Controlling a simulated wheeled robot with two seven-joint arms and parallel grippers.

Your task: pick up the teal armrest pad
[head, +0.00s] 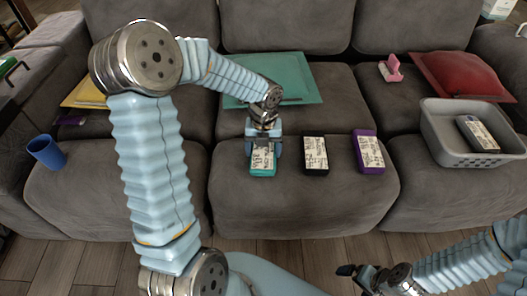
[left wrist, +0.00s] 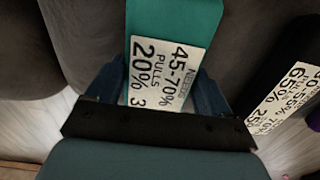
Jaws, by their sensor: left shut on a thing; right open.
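The teal armrest pad (head: 263,173) is a small teal block with a white printed label, on the middle sofa seat. My left gripper (head: 263,148) is over its far end, with the fingers on either side. In the left wrist view the teal pad (left wrist: 175,18) lies between the two dark blue fingers (left wrist: 168,92), which are shut on it. The pad seems to rest on the seat; I cannot tell whether it is lifted. My right gripper (head: 350,274) is low at the bottom of the head view, away from the sofa, open and empty.
A black labelled block (head: 316,168) and a purple one (head: 380,168) lie to the right. A teal cushion (head: 300,82) is behind. A grey basket (head: 440,138) holds another labelled block (head: 466,135). A blue cup (head: 46,152) is left, a red cushion (head: 470,76) right.

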